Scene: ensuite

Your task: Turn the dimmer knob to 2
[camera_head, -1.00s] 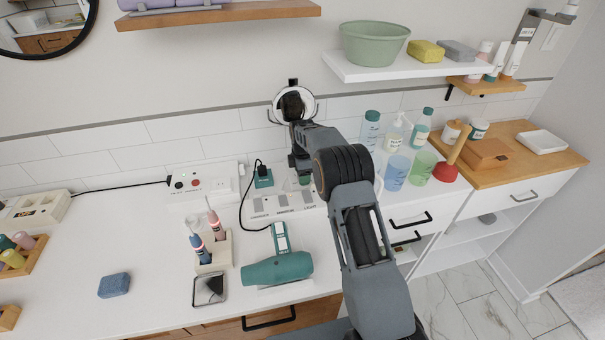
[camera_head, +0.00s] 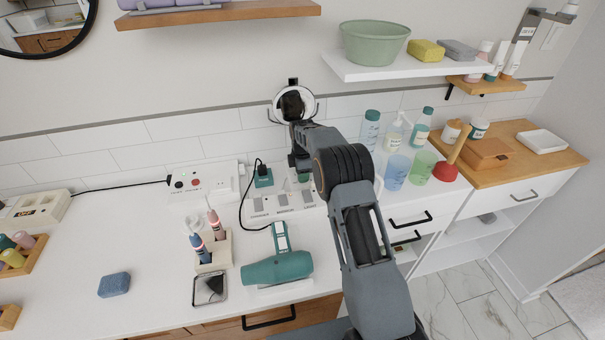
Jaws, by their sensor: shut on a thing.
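A white switch panel (camera_head: 283,203) with several labelled grey rockers lies on the counter near the wall. My gripper (camera_head: 300,168) points down at the panel's back right and is shut on the dimmer knob there. My own arm and wrist cover most of the jaws and the knob. A small green part (camera_head: 304,178) shows just beside the jaws. The knob's pointer and scale are hidden, so its setting cannot be read.
A teal plug (camera_head: 263,177) with a black cord stands left of my gripper. A teal hair dryer (camera_head: 278,268) lies in front of the panel. Cups and bottles, including a blue cup (camera_head: 396,173), stand to the right. A white shelf (camera_head: 400,68) hangs above.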

